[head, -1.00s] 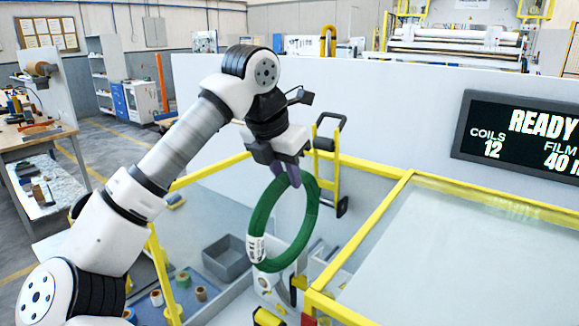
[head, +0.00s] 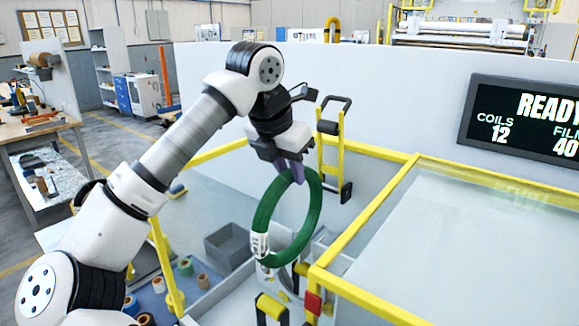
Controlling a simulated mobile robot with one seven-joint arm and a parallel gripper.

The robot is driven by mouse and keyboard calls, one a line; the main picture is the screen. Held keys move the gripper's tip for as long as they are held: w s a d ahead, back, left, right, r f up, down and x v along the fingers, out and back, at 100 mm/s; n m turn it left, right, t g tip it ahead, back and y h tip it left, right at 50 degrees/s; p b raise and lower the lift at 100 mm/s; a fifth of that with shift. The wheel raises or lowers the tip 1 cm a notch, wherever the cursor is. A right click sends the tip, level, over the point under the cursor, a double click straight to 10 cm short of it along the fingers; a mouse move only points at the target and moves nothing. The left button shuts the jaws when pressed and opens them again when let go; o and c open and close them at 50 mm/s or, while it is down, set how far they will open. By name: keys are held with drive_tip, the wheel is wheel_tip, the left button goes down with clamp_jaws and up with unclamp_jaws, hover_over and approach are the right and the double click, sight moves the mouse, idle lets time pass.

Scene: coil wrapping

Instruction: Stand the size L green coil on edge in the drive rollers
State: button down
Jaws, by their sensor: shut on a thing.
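The green coil (head: 308,222) is a large ring with a white label (head: 260,245) on its lower left. My gripper (head: 290,172) is shut on the coil's top edge. The coil hangs upright below the gripper, inside the yellow-framed cell. Black rollers with yellow parts (head: 271,308) show below the coil, at the bottom of the view; I cannot tell whether these are the drive rollers. The coil's lower edge appears above them and apart from them.
A yellow frame (head: 368,308) with a clear panel stands at the right. A grey bin (head: 228,246) and several film rolls (head: 186,267) lie at the lower left. A yellow hand truck (head: 331,160) stands behind the coil. A display (head: 525,120) reads READY and COILS 12.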

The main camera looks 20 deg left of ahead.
wheel_tip(320, 180, down, 9)
drive_tip(key=b, duration=0.6)
drive_tip(key=shift+r, duration=0.2)
drive_tip(key=shift+f+b, duration=0.55)
drive_tip(key=shift+b, duration=0.05)
idle(0.6)
drive_tip(key=c, duration=1.2)
unclamp_jaws()
drive_tip(key=shift+o, duration=0.6)
drive_tip(key=shift+f, duration=0.1)
drive_tip(key=b+v, duration=0.1)
drive_tip(key=v, duration=1.3)
